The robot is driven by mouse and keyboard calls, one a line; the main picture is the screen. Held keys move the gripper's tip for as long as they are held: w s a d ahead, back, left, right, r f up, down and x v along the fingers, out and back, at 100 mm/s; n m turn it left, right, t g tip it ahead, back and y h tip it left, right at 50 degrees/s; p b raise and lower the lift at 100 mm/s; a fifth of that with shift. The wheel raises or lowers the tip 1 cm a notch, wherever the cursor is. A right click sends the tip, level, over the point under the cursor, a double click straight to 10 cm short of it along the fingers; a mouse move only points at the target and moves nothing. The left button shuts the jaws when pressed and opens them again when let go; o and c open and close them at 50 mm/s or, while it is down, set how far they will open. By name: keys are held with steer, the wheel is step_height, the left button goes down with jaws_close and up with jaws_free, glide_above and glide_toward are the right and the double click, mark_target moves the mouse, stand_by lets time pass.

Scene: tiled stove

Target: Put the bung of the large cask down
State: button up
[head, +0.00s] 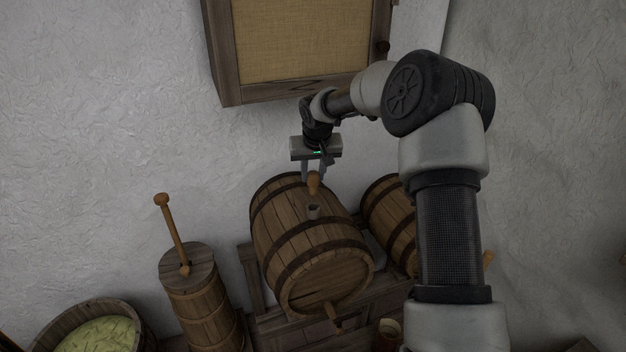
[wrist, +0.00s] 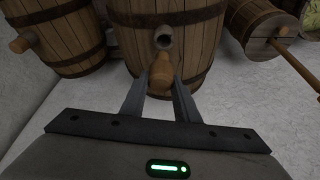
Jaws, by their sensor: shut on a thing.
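The large cask (head: 290,238) lies on its side on a wooden stand, with its round bung hole (head: 314,211) uncovered on top. The large cask also shows in the wrist view (wrist: 190,25), with the dark open hole (wrist: 163,38) near the fingertips. My gripper (head: 313,178) is above the cask, pointing down, and is shut on the tan wooden bung (head: 313,184). In the wrist view the bung (wrist: 161,72) sits between the two fingertips of my gripper (wrist: 161,85), apart from the hole.
A smaller cask (head: 388,215) lies right of the large one. A churn (head: 200,295) with an upright stick (head: 172,228) and a tub (head: 130,310) stand to the left. A cloth-fronted wooden cabinet (head: 295,45) hangs on the wall above.

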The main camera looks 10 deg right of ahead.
steer(key=shift+r, duration=0.55)
